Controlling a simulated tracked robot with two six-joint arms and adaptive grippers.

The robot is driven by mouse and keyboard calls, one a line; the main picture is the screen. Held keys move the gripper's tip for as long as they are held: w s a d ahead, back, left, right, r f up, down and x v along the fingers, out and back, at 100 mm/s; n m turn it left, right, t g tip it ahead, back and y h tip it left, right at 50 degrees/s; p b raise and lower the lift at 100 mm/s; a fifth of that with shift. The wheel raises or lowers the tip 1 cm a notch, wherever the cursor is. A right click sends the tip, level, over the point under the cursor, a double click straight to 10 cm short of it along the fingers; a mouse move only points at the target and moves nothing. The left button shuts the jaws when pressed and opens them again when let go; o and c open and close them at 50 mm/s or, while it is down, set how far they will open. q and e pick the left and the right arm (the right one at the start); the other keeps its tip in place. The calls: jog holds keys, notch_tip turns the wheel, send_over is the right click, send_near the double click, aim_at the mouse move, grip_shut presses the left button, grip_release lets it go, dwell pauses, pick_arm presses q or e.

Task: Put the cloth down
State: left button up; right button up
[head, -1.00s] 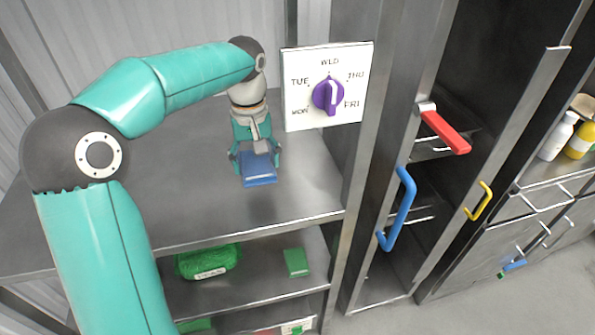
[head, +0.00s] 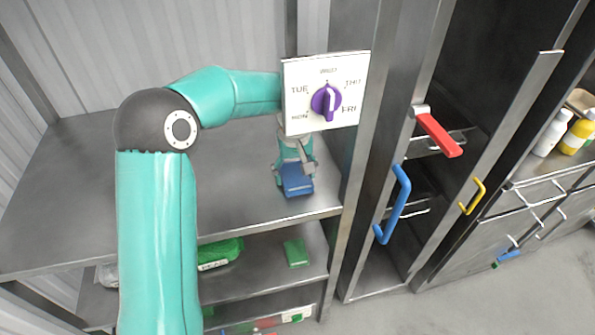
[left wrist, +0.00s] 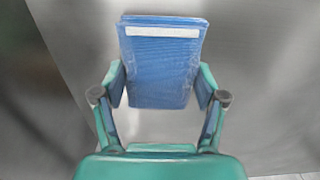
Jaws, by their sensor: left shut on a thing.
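The cloth (head: 298,183) is a blue folded piece low over the metal table top (head: 225,205), near its right front part. My left gripper (head: 295,166) is above it and shut on it. In the left wrist view the cloth (left wrist: 163,70) sits between the two fingers of the left gripper (left wrist: 160,92), with a white strip along its far end. I cannot tell whether the cloth touches the table. My right gripper is not in view.
A white day dial (head: 326,92) with a purple knob stands in front of part of my left arm. Below are a green bag (head: 222,254) and a green block (head: 296,252) on a shelf. A tall cabinet with a blue handle (head: 398,205) stands right. The table's left side is clear.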

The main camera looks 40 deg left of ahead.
aim_at(295, 173)
pick_arm(q)
jog(key=shift+f, duration=0.15)
jog(key=o, duration=1.2)
notch_tip(295, 173, up, 8)
jog(key=p, duration=0.5)
jog(key=shift+p, duration=0.3)
jog(key=shift+f, duration=0.1)
